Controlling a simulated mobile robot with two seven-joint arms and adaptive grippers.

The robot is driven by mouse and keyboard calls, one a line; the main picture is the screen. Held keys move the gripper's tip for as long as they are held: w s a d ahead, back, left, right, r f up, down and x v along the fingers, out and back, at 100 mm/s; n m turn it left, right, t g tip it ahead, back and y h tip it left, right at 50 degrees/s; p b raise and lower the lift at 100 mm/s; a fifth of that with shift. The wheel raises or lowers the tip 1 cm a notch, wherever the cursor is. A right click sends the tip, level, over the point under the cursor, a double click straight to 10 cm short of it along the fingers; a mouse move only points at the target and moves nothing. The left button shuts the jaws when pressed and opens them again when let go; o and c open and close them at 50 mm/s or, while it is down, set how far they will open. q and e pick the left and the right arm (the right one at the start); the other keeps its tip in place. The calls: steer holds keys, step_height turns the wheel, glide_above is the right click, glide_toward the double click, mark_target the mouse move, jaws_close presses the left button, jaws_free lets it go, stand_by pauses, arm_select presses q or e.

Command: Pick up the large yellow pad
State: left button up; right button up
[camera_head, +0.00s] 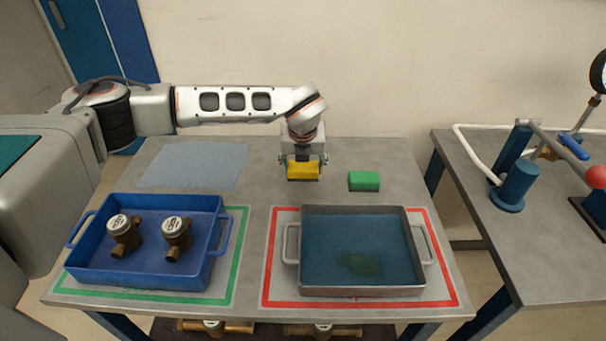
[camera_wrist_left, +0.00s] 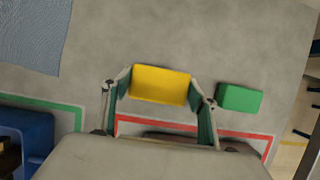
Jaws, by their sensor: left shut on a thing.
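The large yellow pad (camera_head: 303,171) is at the back middle of the grey table, behind the grey tray. My left gripper (camera_head: 303,164) reaches down from above and is shut on the pad, one finger at each end. In the left wrist view the yellow pad (camera_wrist_left: 160,85) sits between the two fingers of the left gripper (camera_wrist_left: 160,92). I cannot tell whether the pad touches the table. My right gripper is in neither view.
A smaller green pad (camera_head: 364,181) lies just right of the yellow one. A grey tray (camera_head: 353,291) stands in a red outline in front. A blue tray (camera_head: 140,278) with two brass meters stands in a green outline. A blue-grey cloth (camera_head: 195,166) lies at the back left.

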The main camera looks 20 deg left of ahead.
mark_target(303, 165)
arm_select(q)
step_height(303, 165, up, 16)
steer(key=shift+r, duration=0.2)
steer(key=shift+o, duration=1.2)
steer(key=shift+f, duration=0.1)
steer(key=shift+c, duration=0.6)
